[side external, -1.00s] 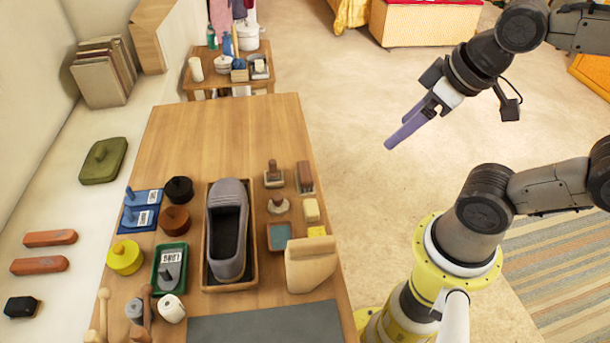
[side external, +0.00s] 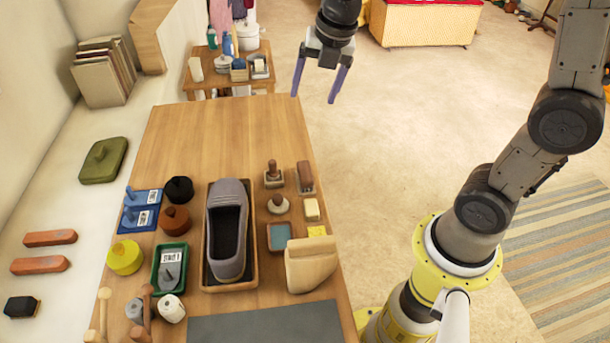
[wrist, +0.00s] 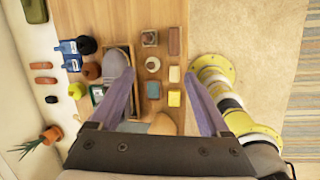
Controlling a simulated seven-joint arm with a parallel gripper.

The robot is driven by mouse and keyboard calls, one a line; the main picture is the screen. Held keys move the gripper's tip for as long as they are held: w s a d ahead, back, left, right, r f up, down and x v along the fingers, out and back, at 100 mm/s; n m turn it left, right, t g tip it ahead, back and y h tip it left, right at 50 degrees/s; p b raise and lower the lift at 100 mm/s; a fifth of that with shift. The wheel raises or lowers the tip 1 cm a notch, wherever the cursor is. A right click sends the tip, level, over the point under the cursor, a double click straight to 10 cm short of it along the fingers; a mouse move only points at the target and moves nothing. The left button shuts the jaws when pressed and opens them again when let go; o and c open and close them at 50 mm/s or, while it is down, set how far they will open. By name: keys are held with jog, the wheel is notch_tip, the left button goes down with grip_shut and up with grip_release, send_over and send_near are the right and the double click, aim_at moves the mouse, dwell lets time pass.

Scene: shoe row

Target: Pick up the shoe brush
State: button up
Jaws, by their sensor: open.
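A brown block (side external: 305,175), which looks like the shoe brush though I cannot be sure, sits at the right edge of the wooden table in a small light holder. It also shows in the wrist view (wrist: 174,41). A stamp-like piece with a knob handle (side external: 273,173) stands just left of it. My gripper (side external: 313,98) is open and empty, high near the table's far right corner, with its purple fingers pointing down. In the wrist view my gripper (wrist: 157,76) has its fingers wide apart, with the table below.
A grey shoe (side external: 228,228) lies in a wooden tray on the table (side external: 225,130). A beige block (side external: 311,265) stands at the near right. Blue and green trays, round tins and wooden tools crowd the left. The table's far half is clear.

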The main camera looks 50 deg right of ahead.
jog(key=w+d+f+n+g, duration=0.2)
jog(key=w+f, duration=0.3)
jog(key=f, duration=0.5)
jog(key=g, duration=0.1)
send_over(305, 170)
notch_tip(305, 170, down, 12)
jog(key=shift+a+r, duration=0.1)
jog(key=shift+r, duration=0.1)
jog(key=shift+f, duration=2.8)
jog(key=shift+c, duration=0.3)
grip_shut()
